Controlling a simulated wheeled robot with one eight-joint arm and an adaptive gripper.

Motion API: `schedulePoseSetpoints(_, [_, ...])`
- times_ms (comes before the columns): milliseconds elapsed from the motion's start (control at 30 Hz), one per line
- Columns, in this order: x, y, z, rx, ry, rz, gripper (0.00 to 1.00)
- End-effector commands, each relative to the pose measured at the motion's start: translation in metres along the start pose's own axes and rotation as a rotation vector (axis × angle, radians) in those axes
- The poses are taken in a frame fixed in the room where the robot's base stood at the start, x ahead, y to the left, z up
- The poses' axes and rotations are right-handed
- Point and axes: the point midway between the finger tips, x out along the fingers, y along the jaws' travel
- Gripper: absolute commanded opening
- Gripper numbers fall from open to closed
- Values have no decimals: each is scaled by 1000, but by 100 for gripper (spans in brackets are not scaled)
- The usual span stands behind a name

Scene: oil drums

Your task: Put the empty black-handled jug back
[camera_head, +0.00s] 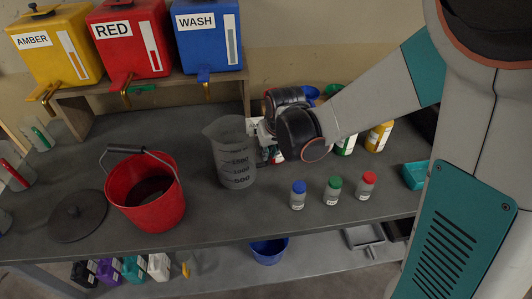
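A translucent grey jug (232,158) with dark volume marks is upright at the middle of the bench (262,218). No coloured liquid shows in it. Its handle is not clearly visible; the side towards my gripper is partly hidden. My gripper (268,150) is close against the jug's right side, with my arm reaching in from the right. The dark wrist covers most of the fingers, so I cannot tell whether they are closed on the handle. I also cannot tell whether the jug's base touches the bench.
A red bucket (140,193) and a dark round lid (78,217) are at left. Blue-, green- and red-capped bottles (332,191) stand front right. AMBER, RED and WASH tanks (207,38) sit on a raised shelf behind. A blue bucket (268,250) is below.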

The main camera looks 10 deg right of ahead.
Motion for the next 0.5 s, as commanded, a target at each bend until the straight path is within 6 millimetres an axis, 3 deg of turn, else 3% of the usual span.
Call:
schedulePoseSetpoints(367, [36, 0, 15, 0, 0, 0, 0])
schedulePoseSetpoints(500, [37, 0, 16, 0, 0, 0, 0])
